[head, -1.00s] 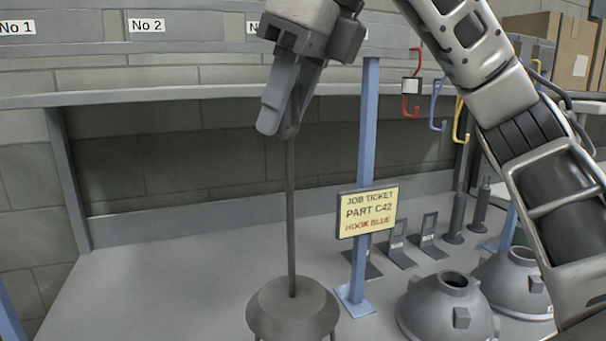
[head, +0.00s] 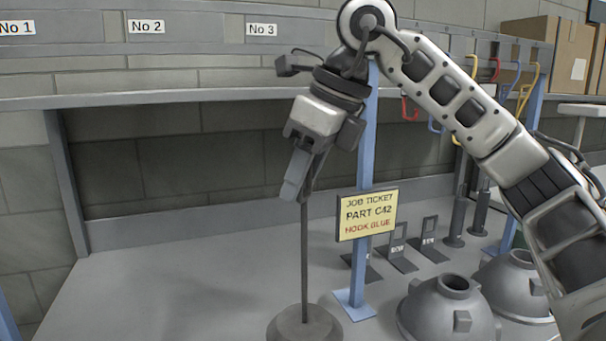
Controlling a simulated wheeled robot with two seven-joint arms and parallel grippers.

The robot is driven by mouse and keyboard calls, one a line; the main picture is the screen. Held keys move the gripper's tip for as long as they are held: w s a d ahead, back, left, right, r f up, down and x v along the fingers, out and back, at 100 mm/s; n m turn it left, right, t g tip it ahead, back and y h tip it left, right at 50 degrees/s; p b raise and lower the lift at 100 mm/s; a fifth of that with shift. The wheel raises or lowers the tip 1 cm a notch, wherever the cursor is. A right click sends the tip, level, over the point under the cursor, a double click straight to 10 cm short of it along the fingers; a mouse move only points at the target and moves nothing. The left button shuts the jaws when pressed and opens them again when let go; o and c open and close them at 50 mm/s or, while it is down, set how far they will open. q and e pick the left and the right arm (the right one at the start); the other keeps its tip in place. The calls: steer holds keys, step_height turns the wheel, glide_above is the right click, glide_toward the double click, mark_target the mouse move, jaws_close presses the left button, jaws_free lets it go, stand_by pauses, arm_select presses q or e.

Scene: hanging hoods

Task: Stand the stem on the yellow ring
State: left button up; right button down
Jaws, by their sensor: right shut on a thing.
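My right gripper (head: 299,190) points down near the middle of the head view, shut on the top of a thin dark grey stem (head: 304,255). The stem hangs nearly upright. Its lower end meets a round grey body (head: 304,325), cut off by the bottom edge of the picture. I cannot tell whether that body touches anything below. I see no yellow ring in this view. My left gripper is not in view.
A blue post (head: 365,150) carries a job ticket (head: 367,213) reading "PART C42, HOOK BLUE". Grey domed hoods (head: 440,308) stand at the lower right. Red, blue and yellow hooks (head: 528,88) hang behind my right arm. The left bench top (head: 160,270) is clear.

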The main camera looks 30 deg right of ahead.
steer(key=c, duration=1.2)
jaws_free()
steer(key=shift+f, duration=0.15)
steer(key=o, duration=0.3)
